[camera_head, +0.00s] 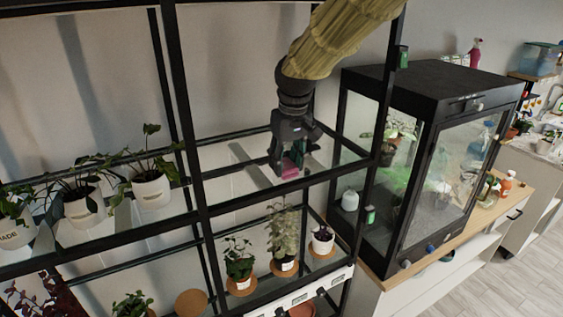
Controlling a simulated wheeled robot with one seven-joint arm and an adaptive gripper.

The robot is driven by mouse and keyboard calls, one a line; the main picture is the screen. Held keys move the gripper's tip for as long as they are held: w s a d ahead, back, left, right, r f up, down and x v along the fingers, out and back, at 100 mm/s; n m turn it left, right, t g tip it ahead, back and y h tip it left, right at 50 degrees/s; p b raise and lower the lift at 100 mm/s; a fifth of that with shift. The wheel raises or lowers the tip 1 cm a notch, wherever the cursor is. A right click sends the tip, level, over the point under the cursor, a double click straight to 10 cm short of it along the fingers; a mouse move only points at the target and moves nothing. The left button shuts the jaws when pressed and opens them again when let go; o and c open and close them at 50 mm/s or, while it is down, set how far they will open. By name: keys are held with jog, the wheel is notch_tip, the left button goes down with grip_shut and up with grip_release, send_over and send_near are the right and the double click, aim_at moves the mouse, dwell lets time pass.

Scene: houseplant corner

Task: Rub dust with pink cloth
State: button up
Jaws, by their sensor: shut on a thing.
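My gripper (289,160) reaches down from the upper right into the bare shelf bay right of the middle post. It is shut on the pink cloth (290,168), a small pink bundle between the fingertips. The cloth is at or just above the glass shelf (235,182); I cannot tell whether it touches. A pale greyish patch (243,152) lies on the glass to the left of my gripper; it may be dust or a reflection.
Black shelf posts (190,110) and rails frame the bay. White potted plants (150,188) stand on the left shelf. Several small plants (240,265) stand on the shelf below. A black glass cabinet (432,150) stands close on the right. The glass left of my gripper is free of pots.

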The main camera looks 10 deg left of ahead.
jog(key=shift+w+d+f, duration=0.1)
jog(key=shift+w+d, duration=0.8)
jog(key=shift+d, duration=0.35)
jog(key=shift+w+d+r, duration=0.1)
jog(key=shift+w+d, duration=0.8)
jog(key=shift+d, duration=0.35)
jog(key=shift+w+d+f, duration=0.1)
jog(key=shift+w+d, duration=0.8)
jog(key=shift+d, duration=0.35)
notch_tip(320, 180, up, 6)
jog(key=shift+r, duration=1.55)
jog(key=shift+f, duration=0.1)
